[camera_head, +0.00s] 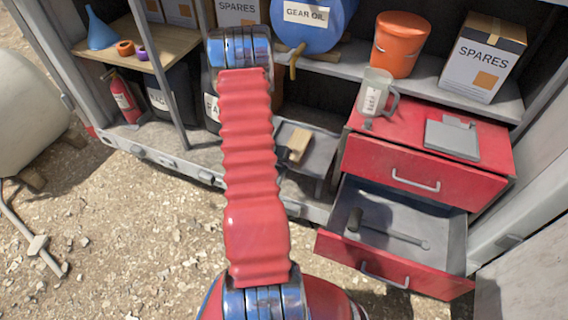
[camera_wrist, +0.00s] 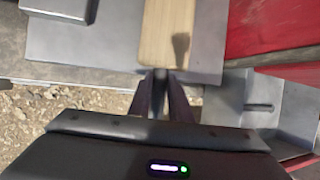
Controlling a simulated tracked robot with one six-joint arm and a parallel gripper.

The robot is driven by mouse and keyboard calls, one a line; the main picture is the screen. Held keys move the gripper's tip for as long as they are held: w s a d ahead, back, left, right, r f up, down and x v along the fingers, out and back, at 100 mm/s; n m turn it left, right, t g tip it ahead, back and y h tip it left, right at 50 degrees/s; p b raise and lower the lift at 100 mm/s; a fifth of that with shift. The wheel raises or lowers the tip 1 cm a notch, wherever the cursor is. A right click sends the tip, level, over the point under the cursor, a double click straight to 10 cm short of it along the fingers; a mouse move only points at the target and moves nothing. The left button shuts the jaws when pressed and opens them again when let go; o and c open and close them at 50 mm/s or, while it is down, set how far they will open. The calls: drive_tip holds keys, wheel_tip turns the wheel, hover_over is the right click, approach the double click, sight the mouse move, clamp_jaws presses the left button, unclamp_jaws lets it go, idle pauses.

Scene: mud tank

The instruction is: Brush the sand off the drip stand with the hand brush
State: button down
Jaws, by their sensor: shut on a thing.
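The hand brush shows in the wrist view as a pale wooden block (camera_wrist: 168,28), and in the head view (camera_head: 298,143) over the grey drip stand (camera_head: 320,157). My gripper (camera_wrist: 160,95) is shut on the brush's narrow grey near end, with its dark fingers close together in the wrist view. The stand's flat grey metal (camera_wrist: 210,40) lies beneath the brush; I cannot tell whether they touch. No sand can be made out on the stand. The brush's underside is hidden. In the head view my arm hides the gripper.
A red drawer cabinet (camera_head: 375,170) stands right of the stand, its lower drawer (camera_head: 400,270) pulled open. Gravel lies in front.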

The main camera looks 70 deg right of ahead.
drive_tip(key=shift+s+a+f, duration=0.1)
drive_tip(key=shift+s+a, duration=0.05)
drive_tip(key=shift+s, duration=1.55)
drive_tip(key=shift+s+a+f, duration=0.1)
drive_tip(key=shift+s+a, duration=0.05)
drive_tip(key=shift+s, duration=1.1)
drive_tip(key=shift+s+a+f, duration=0.1)
drive_tip(key=shift+s, duration=0.35)
drive_tip(key=shift+s+a, duration=0.1)
drive_tip(key=shift+s, duration=0.05)
drive_tip(key=shift+s, duration=1.6)
